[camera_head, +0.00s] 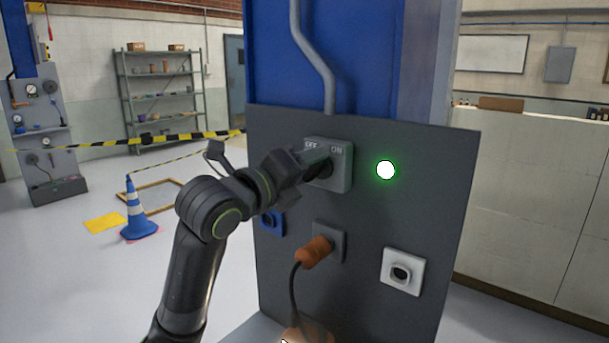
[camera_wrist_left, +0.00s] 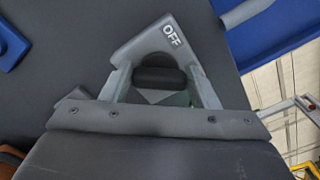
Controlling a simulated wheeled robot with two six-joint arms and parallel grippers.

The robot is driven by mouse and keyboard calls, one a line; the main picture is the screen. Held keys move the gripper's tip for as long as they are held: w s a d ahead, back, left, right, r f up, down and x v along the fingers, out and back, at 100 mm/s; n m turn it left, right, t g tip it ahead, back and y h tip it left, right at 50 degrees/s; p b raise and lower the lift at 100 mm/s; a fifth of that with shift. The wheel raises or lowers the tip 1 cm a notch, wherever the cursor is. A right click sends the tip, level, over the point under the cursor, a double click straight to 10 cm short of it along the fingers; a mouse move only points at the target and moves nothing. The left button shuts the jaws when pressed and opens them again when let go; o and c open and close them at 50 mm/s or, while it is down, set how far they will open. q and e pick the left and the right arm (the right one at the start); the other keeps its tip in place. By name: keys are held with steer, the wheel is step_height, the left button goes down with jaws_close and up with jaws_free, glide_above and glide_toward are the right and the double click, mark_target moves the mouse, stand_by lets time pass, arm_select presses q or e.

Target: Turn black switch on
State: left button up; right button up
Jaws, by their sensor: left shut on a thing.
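The grey switch box (camera_head: 341,174) is mounted on the dark panel (camera_head: 440,180), with OFF and ON printed along its top. A round light (camera_head: 385,170) to its right glows with a green rim. My left gripper (camera_head: 318,170) reaches the box from the left and is shut on the black switch (camera_wrist_left: 160,77). In the left wrist view the fingers of my left gripper (camera_wrist_left: 163,86) stand on both sides of the black knob, below the OFF label. In the head view my gripper hides most of the knob. My right gripper does not show.
Below the box, an orange plug (camera_head: 314,252) with a black cable sits in a grey socket. A white socket (camera_head: 402,271) is at the lower right and a blue socket (camera_head: 271,222) at the left. A grey conduit (camera_head: 318,62) rises above the box. A blue-and-white cone (camera_head: 136,209) stands on the floor.

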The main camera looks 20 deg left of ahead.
arm_select(q)
steer(key=shift+m, duration=0.7)
steer(key=o, duration=1)
steer(key=shift+b+v, duration=4.8)
steer(key=shift+v, duration=3.85)
